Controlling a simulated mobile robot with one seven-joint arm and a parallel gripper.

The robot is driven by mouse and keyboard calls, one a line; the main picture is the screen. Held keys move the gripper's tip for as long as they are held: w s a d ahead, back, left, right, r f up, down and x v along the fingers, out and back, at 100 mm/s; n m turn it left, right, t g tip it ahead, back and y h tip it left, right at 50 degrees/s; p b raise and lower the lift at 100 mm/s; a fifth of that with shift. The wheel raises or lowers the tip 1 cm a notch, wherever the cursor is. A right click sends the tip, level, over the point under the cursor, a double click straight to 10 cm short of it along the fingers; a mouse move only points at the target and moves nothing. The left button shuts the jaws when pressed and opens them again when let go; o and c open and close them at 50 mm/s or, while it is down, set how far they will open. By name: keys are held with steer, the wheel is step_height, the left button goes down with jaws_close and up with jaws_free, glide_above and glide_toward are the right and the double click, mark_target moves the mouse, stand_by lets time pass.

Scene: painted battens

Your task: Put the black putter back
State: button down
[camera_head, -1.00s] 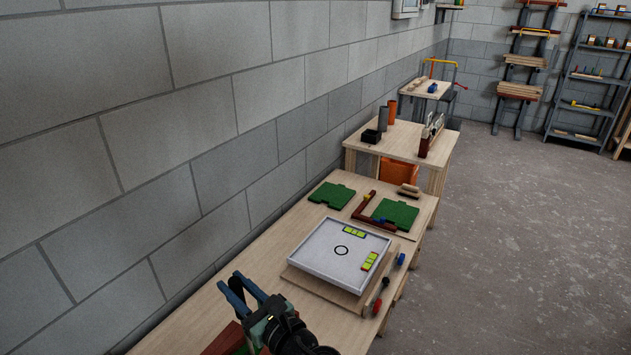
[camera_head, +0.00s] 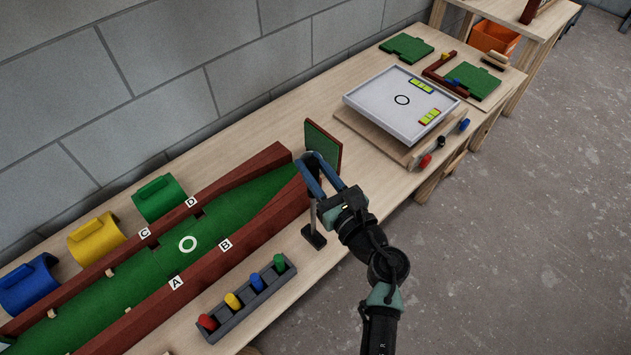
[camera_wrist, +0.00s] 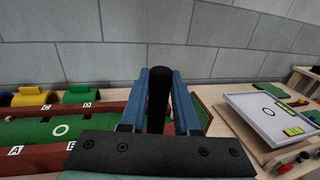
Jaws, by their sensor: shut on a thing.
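My gripper (camera_head: 314,166) is shut on the black putter (camera_head: 312,216), just in front of the right end of the green putting lane (camera_head: 150,262). The putter hangs roughly upright, with a grey shaft and a dark head at the bottom, low over the bench. I cannot tell whether the head touches the wood. In the wrist view the black grip (camera_wrist: 158,100) stands between the two blue fingers of the gripper (camera_wrist: 158,80). The fingers hide part of the grip in the head view.
A dark rack (camera_head: 245,303) with several coloured pegs stands in front of the lane. A green panel (camera_head: 322,146) stands upright behind my gripper. A white tray (camera_head: 380,118) lies to the right. Green, yellow and blue arches (camera_head: 97,238) line the back. Brown battens (camera_head: 225,243) edge the lane.

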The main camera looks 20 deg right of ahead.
steer(key=shift+f+b, duration=0.4)
steer(key=shift+f, duration=1.35)
steer(key=shift+f, duration=0.2)
steer(key=c, duration=0.6)
jaws_free()
steer(key=shift+c, duration=0.2)
